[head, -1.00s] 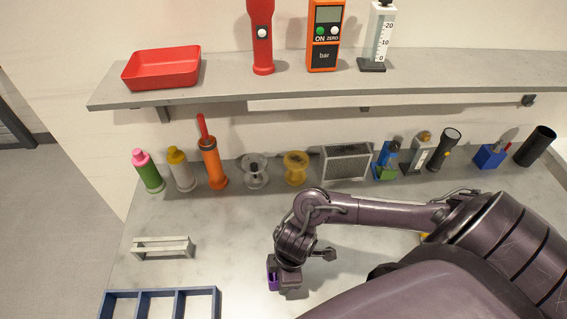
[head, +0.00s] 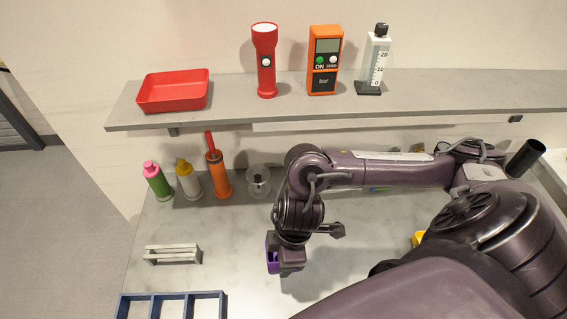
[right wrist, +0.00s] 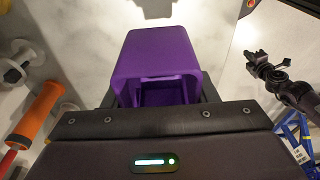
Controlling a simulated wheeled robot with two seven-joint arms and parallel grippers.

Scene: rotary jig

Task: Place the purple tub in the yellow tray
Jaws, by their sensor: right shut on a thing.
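The purple tub (head: 273,262) is held at the end of my right arm, above the table in the head view. In the right wrist view the tub (right wrist: 160,62) shows large, its open inside partly visible. My right gripper (head: 284,264) is shut on it. In the head view a small yellow piece (head: 418,238) shows beside my right arm, mostly hidden; I cannot tell whether it is the yellow tray. My left gripper is not in view.
A grey slotted block (head: 172,254) and a blue divided frame (head: 172,296) lie on the table at left. Several bottles and an orange pump (head: 217,175) stand along the wall. A shelf (head: 230,112) overhangs the back. Table between the frame and my arm is clear.

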